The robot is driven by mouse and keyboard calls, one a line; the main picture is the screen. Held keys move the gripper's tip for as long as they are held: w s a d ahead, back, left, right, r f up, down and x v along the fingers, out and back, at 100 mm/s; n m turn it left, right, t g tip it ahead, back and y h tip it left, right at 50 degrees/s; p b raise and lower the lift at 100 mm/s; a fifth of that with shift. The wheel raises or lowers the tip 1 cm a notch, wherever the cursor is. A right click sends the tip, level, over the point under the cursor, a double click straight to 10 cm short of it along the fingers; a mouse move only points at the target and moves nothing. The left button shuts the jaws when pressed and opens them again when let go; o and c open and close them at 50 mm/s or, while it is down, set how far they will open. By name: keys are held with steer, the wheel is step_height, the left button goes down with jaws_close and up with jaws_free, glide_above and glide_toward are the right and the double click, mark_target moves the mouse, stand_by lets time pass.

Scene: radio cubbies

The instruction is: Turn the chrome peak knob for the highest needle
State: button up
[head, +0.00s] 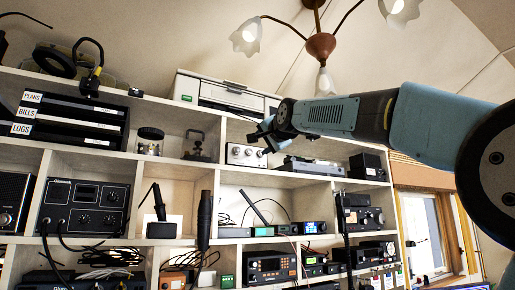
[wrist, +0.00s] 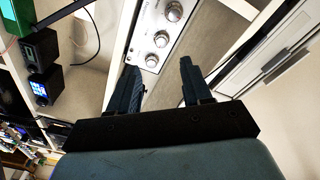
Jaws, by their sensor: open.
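A silver panel box (head: 243,161) with a row of three chrome knobs sits in an upper cubby in the head view. In the wrist view its pale front panel (wrist: 143,35) shows the knobs: one near the top (wrist: 174,11), a middle one (wrist: 161,39) and a lower one (wrist: 152,60). I cannot read labels to tell which is the peak knob, and I make out no needle. My gripper (head: 260,143) is in front of the box's upper right part. In the wrist view my gripper (wrist: 158,63) is open, its fingertips on either side of the lower knob's line, with nothing held.
A white printer (head: 225,93) stands on top of the shelf above the box. A flat grey unit (head: 309,167) and a black speaker (head: 367,166) sit to the right. A small clamp-like black device (head: 197,147) stands to the left. Shelf dividers border the cubby.

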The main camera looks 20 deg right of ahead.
steer(key=shift+s+d, duration=0.15)
steer(key=shift+s, duration=1.75)
steer(key=n+y, duration=0.3)
steer(key=n, duration=0.8)
glide_toward(251, 151)
steer(key=shift+g, duration=0.3)
steer(key=x, duration=0.8)
steer(key=shift+r, duration=0.2)
jaws_close()
stand_by(0.3)
